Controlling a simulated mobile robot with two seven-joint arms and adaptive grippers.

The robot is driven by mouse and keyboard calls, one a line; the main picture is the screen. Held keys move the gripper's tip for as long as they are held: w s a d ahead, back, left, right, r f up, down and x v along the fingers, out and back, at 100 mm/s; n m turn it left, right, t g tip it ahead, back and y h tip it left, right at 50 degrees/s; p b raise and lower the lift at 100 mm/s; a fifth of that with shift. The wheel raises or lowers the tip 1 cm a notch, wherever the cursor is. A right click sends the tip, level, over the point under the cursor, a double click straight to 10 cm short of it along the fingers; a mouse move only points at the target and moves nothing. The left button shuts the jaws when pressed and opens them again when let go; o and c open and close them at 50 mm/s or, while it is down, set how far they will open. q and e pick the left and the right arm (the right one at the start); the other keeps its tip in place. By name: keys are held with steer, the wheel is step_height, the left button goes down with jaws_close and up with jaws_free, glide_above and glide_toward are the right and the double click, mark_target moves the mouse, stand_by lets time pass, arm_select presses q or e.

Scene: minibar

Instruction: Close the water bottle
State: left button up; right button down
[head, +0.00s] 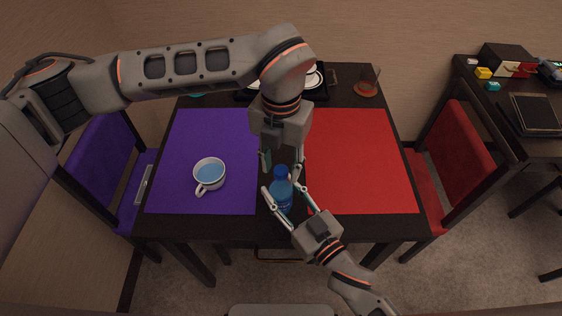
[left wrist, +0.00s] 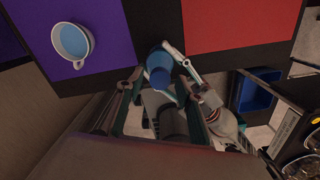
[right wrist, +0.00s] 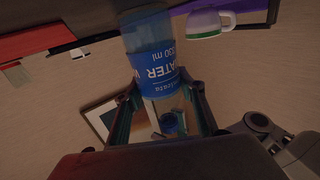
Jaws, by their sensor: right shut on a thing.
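The water bottle (head: 282,197) is upright at the table's front edge, between the two mats. A blue cap (head: 281,172) shows at its top; I cannot tell how tightly it sits. My right gripper (head: 288,202) is shut on the bottle's body from the front; the right wrist view shows the bottle's blue label (right wrist: 155,68) between the fingers.
A white mug (head: 209,174) with blue liquid stands on the purple mat (head: 235,135), left of the bottle. The red mat (head: 355,150) is clear. Chairs flank the table.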

arm_select(q)
jaws_close()
steer(key=shift+w+r+m, duration=0.1)
steer(key=shift+m, duration=0.7)
steer(key=shift+o, duration=1.6)
jaws_free()
